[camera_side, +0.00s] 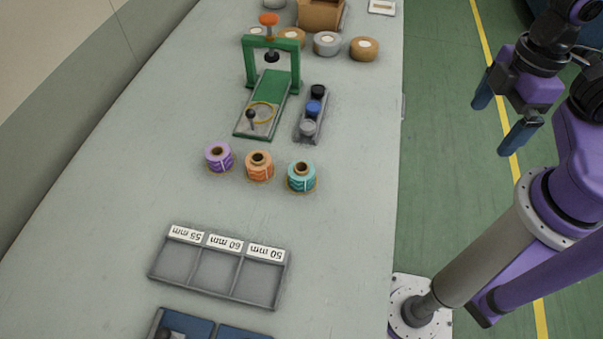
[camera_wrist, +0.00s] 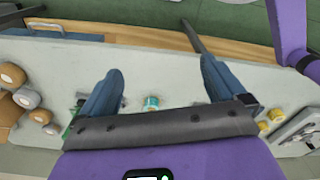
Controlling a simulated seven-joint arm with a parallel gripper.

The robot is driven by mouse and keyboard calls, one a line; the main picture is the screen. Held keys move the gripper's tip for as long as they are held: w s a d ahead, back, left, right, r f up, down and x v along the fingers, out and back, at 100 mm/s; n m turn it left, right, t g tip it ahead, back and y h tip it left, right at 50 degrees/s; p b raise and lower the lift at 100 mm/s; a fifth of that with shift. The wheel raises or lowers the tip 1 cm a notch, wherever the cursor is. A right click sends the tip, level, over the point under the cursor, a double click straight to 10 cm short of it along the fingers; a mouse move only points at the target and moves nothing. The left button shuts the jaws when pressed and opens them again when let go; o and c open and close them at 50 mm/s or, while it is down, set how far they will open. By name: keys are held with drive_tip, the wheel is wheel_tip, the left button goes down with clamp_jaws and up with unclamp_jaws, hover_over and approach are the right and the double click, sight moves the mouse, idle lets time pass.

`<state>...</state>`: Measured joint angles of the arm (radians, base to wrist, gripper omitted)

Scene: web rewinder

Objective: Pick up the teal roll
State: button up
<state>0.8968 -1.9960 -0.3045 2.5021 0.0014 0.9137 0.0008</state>
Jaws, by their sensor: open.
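The teal roll (camera_side: 301,177) stands upright on the grey table, at the right end of a row of three rolls. A purple roll (camera_side: 218,157) and an orange roll (camera_side: 259,166) stand to its left, with small gaps between them. My gripper (camera_side: 500,112) is open and empty, out past the table's right edge and well away from the rolls. In the wrist view the teal roll (camera_wrist: 151,103) shows small between my two blue fingers (camera_wrist: 160,88), some distance beyond them. The other two rolls are not clearly visible there.
A three-part tray (camera_side: 218,267) labelled 55, 60 and 50 mm lies in front of the rolls. Behind them stand a green press (camera_side: 271,85) and a narrow holder with black, blue and grey knobs (camera_side: 312,115). Wide rolls (camera_side: 364,48) and a box (camera_side: 320,14) are farther back.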

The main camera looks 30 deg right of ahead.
sight(298, 172)
drive_tip(key=w+a+f+t+y, duration=0.1)
drive_tip(key=w+a+t, duration=0.1)
drive_tip(key=w+a, duration=0.45)
drive_tip(key=w+a+n+t+y, duration=0.15)
drive_tip(key=w+a, duration=0.25)
drive_tip(key=w, duration=0.6)
drive_tip(key=w+a+f+m+t+y, duration=0.1)
drive_tip(key=w+a+t+y, duration=0.1)
drive_tip(key=w+a, duration=0.45)
drive_tip(key=shift+s+a+f+n+g+h, duration=0.2)
drive_tip(key=shift+a+f+g, duration=0.6)
drive_tip(key=shift+f, duration=1.95)
drive_tip(key=shift+s+a+f+n+g+y, duration=0.1)
drive_tip(key=shift+s+a+f+n+g, duration=0.45)
drive_tip(key=shift+f, duration=2.25)
drive_tip(key=shift+w+a+f+n+g+h, duration=0.15)
drive_tip(key=shift+a+f+g, duration=0.85)
drive_tip(key=shift+f, duration=1.75)
drive_tip(key=shift+x, duration=2.6)
drive_tip(key=shift+s, duration=0.1)
drive_tip(key=c, duration=1.1)
